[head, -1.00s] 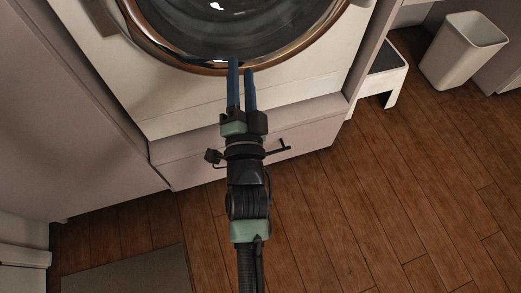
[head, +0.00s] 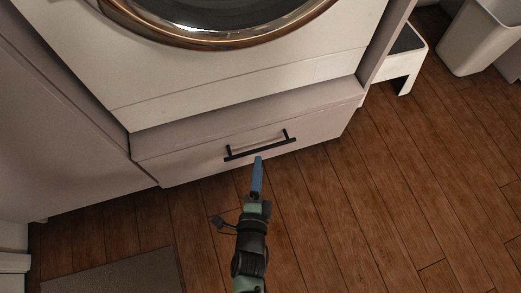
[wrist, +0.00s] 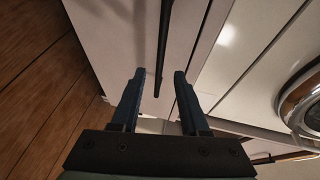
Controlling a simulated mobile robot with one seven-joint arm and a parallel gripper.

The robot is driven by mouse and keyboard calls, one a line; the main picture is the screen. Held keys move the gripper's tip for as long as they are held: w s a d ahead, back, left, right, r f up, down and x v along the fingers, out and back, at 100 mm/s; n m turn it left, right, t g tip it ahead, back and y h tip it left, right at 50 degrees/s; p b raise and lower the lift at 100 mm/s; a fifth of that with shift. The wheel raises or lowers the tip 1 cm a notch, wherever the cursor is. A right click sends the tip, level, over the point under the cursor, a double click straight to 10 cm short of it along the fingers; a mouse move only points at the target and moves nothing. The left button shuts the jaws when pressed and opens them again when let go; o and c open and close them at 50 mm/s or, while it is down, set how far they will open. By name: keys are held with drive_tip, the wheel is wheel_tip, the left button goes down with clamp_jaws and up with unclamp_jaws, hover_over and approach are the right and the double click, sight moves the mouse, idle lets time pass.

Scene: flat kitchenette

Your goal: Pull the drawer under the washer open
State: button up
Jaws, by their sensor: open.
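The drawer (head: 200,162) is a pale pinkish front under the white washer (head: 240,85), with a black bar handle (head: 262,145) across it. The drawer looks shut. My gripper (head: 258,160) has blue fingers and points at the drawer, its tips just below the handle in the head view. In the wrist view, my gripper (wrist: 160,73) is open, with its two fingers apart. The dark handle bar (wrist: 163,45) runs between and beyond the fingertips there. I cannot tell whether the fingers touch it; nothing is gripped.
A pale cabinet (head: 60,130) stands left of the drawer. A white step stool (head: 402,60) and a white bin (head: 478,40) are at the right. A grey mat (head: 115,275) lies at the lower left. The wooden floor (head: 370,210) before the drawer is clear.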

sight(260, 149)
drive_tip(key=w, duration=0.2)
drive_tip(key=w+f+b, duration=0.1)
drive_tip(key=w, duration=0.1)
drive_tip(key=w+b, duration=0.1)
drive_tip(key=w, duration=0.1)
drive_tip(key=shift+w+d+f, duration=0.15)
drive_tip(key=shift+w+d, duration=0.15)
drive_tip(key=shift+w, duration=0.1)
clamp_jaws()
idle(1.0)
